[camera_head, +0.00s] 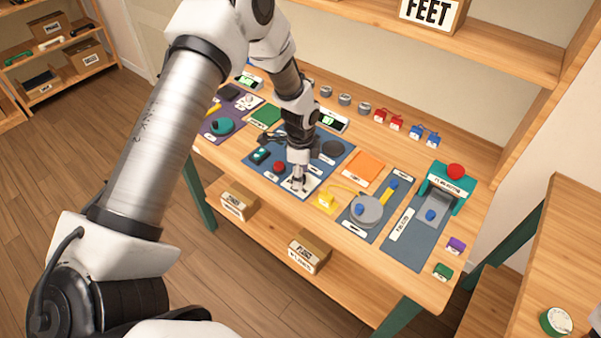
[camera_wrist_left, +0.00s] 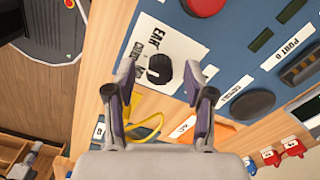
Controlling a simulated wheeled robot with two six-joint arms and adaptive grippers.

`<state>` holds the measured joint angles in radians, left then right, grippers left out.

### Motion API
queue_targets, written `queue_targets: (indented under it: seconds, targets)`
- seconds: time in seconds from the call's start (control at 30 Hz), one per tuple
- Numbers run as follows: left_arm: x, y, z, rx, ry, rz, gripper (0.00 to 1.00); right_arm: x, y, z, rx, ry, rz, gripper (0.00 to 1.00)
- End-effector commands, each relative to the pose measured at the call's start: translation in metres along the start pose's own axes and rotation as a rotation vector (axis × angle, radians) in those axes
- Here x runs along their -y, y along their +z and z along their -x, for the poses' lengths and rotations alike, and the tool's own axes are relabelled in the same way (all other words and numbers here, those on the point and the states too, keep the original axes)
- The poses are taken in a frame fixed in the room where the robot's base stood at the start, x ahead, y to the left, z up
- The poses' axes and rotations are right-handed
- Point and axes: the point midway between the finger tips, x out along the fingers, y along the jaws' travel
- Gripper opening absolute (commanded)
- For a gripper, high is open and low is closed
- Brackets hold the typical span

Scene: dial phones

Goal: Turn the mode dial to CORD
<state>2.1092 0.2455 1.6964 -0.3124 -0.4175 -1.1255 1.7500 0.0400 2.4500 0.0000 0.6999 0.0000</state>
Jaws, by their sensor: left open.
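The mode dial is a black knob (camera_wrist_left: 160,69) on a white plate (camera_wrist_left: 178,42) with printed labels beside it. One label reads EAR; the others are partly hidden or too small to read surely. I cannot tell which label the knob points at. In the head view the white plate (camera_head: 312,188) lies at the front of the blue panel, and the knob is hidden by my left gripper. My left gripper (camera_head: 299,186) points down over the plate. In the left wrist view its open fingers (camera_wrist_left: 165,82) stand on either side of the knob, apart from it.
The blue panel (camera_head: 335,166) also carries a red button (camera_head: 279,167) and a dark round disc (camera_head: 333,148). Small boxes stand on the lower shelf.

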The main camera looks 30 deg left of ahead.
Motion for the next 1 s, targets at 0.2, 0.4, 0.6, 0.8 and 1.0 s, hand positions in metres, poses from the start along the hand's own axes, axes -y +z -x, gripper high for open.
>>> queue_targets:
  seconds: [0.2, 0.4, 0.6, 0.8, 1.0]
  targets:
    - [0.001, 0.000, 0.028, -0.002, -0.003, 0.001, 0.54, 0.000, 0.000, 0.000, 0.000, 0.000, 0.000, 0.00]
    - [0.001, 0.001, 0.080, -0.003, -0.004, 0.001, 0.54, 0.000, 0.000, 0.000, 0.000, 0.000, 0.000, 0.00]
    - [0.000, 0.002, 0.115, -0.002, -0.002, 0.002, 0.54, 0.000, 0.000, 0.000, 0.000, 0.000, 0.000, 0.00]
    - [0.000, 0.002, 0.120, -0.001, 0.001, 0.001, 0.54, 0.000, 0.000, 0.000, 0.000, 0.000, 0.000, 0.00]
    - [0.000, 0.002, 0.120, -0.001, 0.000, 0.001, 0.54, 0.000, 0.000, 0.000, 0.000, 0.000, 0.000, 0.00]
